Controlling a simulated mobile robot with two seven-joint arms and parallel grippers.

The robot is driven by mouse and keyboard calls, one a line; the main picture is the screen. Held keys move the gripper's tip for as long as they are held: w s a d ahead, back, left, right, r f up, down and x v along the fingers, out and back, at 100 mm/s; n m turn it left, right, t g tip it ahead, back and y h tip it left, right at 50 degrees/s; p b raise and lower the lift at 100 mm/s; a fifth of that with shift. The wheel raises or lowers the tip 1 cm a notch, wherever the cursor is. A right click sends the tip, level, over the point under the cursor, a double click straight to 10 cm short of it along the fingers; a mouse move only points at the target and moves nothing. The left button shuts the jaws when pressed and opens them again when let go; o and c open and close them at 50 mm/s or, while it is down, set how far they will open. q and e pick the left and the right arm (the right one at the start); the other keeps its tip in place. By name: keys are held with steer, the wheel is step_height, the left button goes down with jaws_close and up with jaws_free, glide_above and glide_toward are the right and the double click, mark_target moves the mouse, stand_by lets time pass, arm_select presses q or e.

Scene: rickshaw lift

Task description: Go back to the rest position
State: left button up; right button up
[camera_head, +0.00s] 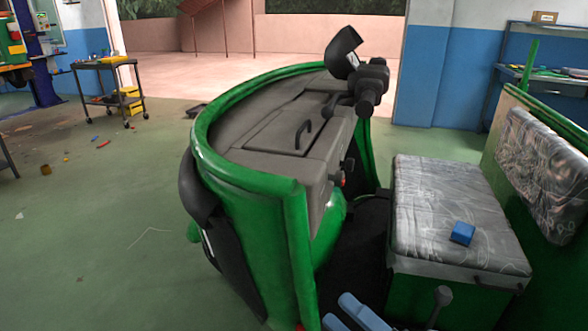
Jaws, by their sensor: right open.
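My right gripper (339,308) shows only in part at the bottom edge, as two blue-grey fingers. They are apart and I see nothing between them. It is in front of the dark floor of a green rickshaw (240,180), between the front body and the seat. The rest of it is cut off by the frame edge. My left gripper is not in view.
A grey padded seat (450,210) with a small blue block (463,233) on it is at the right. A black-knobbed lever (441,298) stands near its front. A cart (108,80) is at the back left. The left green floor (90,230) is mostly clear.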

steer(key=s+d+f+m+h, duration=0.35)
steer(key=f+m+h, duration=0.2)
steer(key=m, duration=0.85)
steer(key=s+d+f+m+h, duration=0.35)
steer(key=f+m+h, duration=0.2)
steer(key=m, duration=0.75)
arm_select(q)
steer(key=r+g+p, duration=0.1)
steer(key=p, duration=0.4)
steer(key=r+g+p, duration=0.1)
steer(key=p, duration=0.4)
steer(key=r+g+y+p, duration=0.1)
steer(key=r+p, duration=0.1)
steer(key=p, duration=0.4)
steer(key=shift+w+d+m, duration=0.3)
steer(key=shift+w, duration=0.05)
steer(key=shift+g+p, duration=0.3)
steer(key=shift+p, duration=0.55)
arm_select(e)
steer(key=r+g, duration=0.2)
steer(key=w+r+n+g+h, duration=0.1)
steer(key=r, duration=0.1)
steer(key=shift+w+a+r+g+h, duration=0.1)
steer(key=shift+a+r+g+h, duration=0.1)
steer(key=shift+g+h, duration=0.15)
